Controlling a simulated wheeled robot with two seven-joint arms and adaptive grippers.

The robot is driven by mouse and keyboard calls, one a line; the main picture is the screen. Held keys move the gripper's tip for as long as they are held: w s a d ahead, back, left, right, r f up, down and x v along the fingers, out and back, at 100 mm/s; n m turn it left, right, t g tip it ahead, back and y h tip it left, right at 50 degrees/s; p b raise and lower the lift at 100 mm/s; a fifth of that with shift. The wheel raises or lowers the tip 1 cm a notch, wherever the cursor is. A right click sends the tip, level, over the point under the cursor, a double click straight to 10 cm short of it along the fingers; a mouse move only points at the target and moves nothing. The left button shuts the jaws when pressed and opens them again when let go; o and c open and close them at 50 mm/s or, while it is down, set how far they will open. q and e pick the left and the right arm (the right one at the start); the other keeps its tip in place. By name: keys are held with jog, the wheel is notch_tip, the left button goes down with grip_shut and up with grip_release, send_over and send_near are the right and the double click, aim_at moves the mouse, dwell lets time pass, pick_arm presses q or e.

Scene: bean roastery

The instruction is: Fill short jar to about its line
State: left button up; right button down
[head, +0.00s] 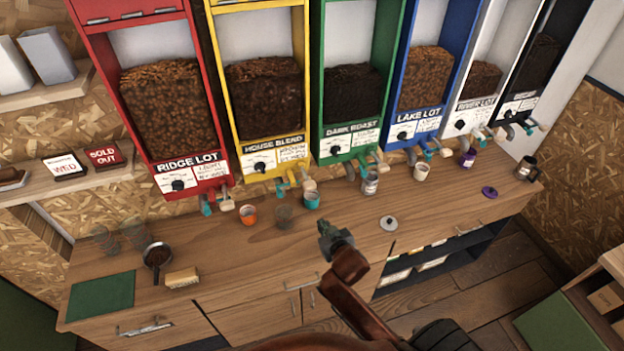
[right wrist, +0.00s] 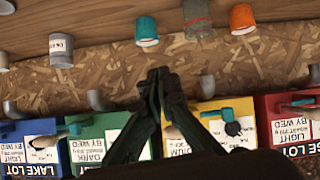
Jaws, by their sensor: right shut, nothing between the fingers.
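A small clear glass jar (head: 284,216) stands on the counter below the yellow dispenser, between an orange cup (head: 248,214) and a teal cup (head: 312,199); it also shows in the right wrist view (right wrist: 197,14). A labelled jar (head: 370,184) stands under the green dispenser and shows in the right wrist view (right wrist: 61,50). My right gripper (head: 332,236) is shut and empty, in front of the teal cup and apart from the jars. In the right wrist view its fingertips (right wrist: 158,78) meet. My left gripper is not in view.
Bean dispensers line the wall: red Ridge Lot (head: 190,177), yellow House Blend (head: 273,158), green Dark Roast (head: 350,141), blue Lake Lot (head: 415,127), then white and black. A cream cup (head: 421,171), grey lid (head: 389,223) and purple lid (head: 489,192) sit on the counter.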

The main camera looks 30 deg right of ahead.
notch_tip(320, 180, up, 18)
jog(key=a+m+t+p, duration=0.1)
jog(key=t, duration=0.2)
jog(key=shift+s+f, duration=0.2)
jog(key=p, duration=0.2)
send_near(306, 177)
jog(key=w+r, duration=0.3)
jog(key=r, duration=0.1)
jog(key=f, duration=0.4)
jog(key=shift+w+d+f, duration=0.1)
jog(key=shift+w+d, duration=0.25)
jog(key=shift+d, duration=0.05)
